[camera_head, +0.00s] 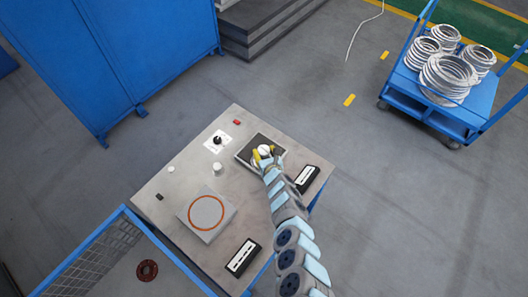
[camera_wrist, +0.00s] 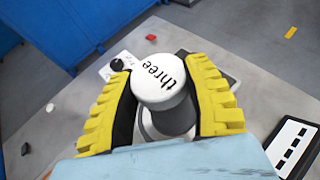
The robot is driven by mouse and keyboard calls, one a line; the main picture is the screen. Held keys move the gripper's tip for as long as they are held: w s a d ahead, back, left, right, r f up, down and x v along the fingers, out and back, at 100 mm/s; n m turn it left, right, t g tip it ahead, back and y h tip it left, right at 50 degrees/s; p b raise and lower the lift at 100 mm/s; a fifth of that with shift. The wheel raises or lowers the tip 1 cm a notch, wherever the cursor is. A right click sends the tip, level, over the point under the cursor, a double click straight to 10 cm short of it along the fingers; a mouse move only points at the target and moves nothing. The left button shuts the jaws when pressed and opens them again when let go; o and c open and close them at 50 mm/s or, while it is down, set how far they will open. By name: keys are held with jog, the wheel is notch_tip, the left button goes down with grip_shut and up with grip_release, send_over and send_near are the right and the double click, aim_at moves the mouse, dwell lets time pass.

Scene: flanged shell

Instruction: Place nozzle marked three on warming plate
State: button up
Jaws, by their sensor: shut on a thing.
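The nozzle marked three (camera_wrist: 160,82) has a white cap with black lettering and a grey body below. It sits between the yellow pads of my gripper (camera_wrist: 158,72), which is shut on it. In the head view my gripper (camera_head: 264,152) is over a dark square pad (camera_head: 247,155) at the table's back right, with the nozzle's white top (camera_head: 265,149) between the fingers. I cannot tell whether the nozzle touches the pad. A light grey square plate with an orange ring (camera_head: 190,213) lies bare at the table's front middle; the frames do not label either as the warming plate.
The grey table (camera_head: 165,185) also bears a dial knob (camera_head: 217,140), a red button (camera_head: 237,122), a small white cylinder (camera_head: 217,168) and two black striped blocks, one (camera_head: 243,257) in front and one (camera_head: 306,179) right of my gripper. A blue cart (camera_head: 405,85) holds metal coils.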

aim_at(263, 146)
jog(key=shift+w+a+r, duration=0.15)
jog(key=shift+w, duration=0.2)
jog(key=shift+w+r, duration=0.35)
jog(key=shift+w, duration=0.25)
jog(key=shift+w+f+b, duration=0.6)
jog(key=shift+w+b, duration=0.05)
jog(key=shift+b, duration=0.3)
jog(key=w+f+b, duration=0.2)
jog(key=f+b, duration=0.1)
jog(key=b, duration=0.2)
jog(key=w+f+b, duration=0.3)
jog(key=b, duration=0.2)
jog(key=w+f+b, duration=0.3)
jog(key=f+b, duration=0.1)
jog(key=b, duration=0.1)
jog(key=shift+a, duration=0.35)
jog(key=shift+r, duration=0.1)
